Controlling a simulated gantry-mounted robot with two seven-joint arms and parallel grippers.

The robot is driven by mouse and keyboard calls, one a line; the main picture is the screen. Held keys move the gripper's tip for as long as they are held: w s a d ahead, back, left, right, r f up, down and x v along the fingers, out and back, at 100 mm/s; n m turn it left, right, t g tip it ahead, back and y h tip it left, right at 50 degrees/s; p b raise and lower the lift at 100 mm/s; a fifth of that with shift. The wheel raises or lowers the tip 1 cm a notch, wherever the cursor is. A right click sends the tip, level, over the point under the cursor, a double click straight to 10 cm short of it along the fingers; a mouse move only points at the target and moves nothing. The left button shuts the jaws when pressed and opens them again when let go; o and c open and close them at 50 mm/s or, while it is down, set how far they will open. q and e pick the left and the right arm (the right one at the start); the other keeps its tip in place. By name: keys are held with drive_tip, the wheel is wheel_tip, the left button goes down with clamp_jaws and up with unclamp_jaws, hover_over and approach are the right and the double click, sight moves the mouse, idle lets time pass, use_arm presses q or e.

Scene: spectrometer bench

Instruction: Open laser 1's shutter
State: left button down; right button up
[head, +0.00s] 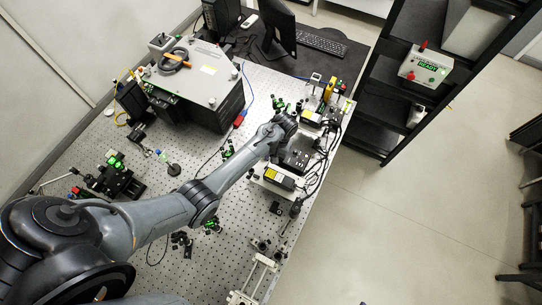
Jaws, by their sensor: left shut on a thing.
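My left arm reaches from the lower left across the optical bench. My left gripper (289,119) is at the bench's right side, pointing down. It is shut on a small part that the hand hides. A dark laser-like box with a yellow label (311,117) stands just right of the hand. A second box with a yellow label (279,178) sits on a pale mount nearer the camera. I cannot read which is laser 1, and no shutter can be made out. My right gripper is not in view.
A large grey-topped box (200,72) stands at the bench's back left. A black module with cables (296,159) lies between the two labelled boxes. Small green optic mounts dot the perforated bench (215,150). A dark shelf (385,75) with a lit display box (425,66) stands at right.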

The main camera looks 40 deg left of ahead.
use_arm(q)
drive_tip(key=c, duration=1.1)
unclamp_jaws()
drive_tip(key=shift+w+r, duration=0.15)
drive_tip(key=shift+r, duration=0.15)
drive_tip(key=b+v, duration=0.2)
drive_tip(key=v, duration=0.8)
